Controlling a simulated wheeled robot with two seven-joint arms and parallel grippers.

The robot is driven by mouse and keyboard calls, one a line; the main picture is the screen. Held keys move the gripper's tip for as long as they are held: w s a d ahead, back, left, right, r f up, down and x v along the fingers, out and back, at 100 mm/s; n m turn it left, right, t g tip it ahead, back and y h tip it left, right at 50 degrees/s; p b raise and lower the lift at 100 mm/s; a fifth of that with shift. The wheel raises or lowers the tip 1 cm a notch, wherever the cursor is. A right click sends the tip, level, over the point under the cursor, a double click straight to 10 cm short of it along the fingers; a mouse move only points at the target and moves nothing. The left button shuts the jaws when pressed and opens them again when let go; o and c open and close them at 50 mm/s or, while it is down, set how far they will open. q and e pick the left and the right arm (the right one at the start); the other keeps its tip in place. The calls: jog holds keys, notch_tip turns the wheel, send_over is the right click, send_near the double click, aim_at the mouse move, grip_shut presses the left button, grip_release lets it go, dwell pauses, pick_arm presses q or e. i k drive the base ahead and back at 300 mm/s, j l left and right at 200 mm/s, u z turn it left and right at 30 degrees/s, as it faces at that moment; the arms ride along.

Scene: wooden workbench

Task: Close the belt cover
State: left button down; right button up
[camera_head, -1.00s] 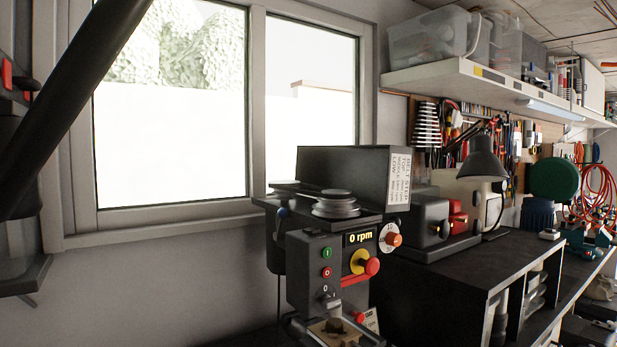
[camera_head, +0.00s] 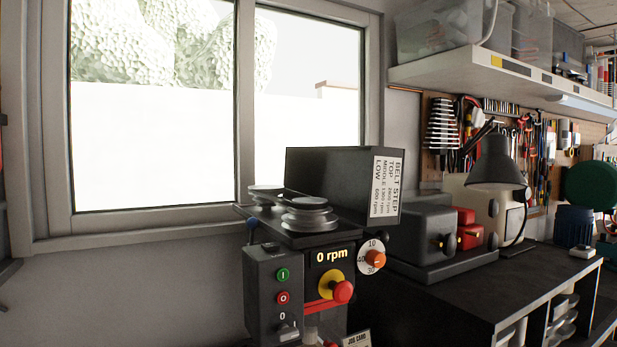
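The belt cover (camera_head: 335,183) is a dark box-shaped lid on top of the drill press, with a white belt step label (camera_head: 386,186) on its right end. It stands raised and open at the back of the drill head. Two stepped pulleys show in front of it, a nearer one (camera_head: 310,215) and one farther left (camera_head: 266,196). The drill press head (camera_head: 272,290) carries a "0 rpm" display, green and red buttons, a red-and-yellow stop knob and an orange dial. Neither of my grippers is in view.
A shelf with plastic boxes (camera_head: 490,75) hangs above. A window and bare wall lie to the left.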

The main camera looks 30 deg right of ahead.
aim_at(362, 184)
jog(key=i+l+u, duration=0.1)
jog(key=l+u, duration=0.15)
jog(key=l, duration=1.15)
jog(key=l+u, duration=0.3)
jog(key=l, duration=1.1)
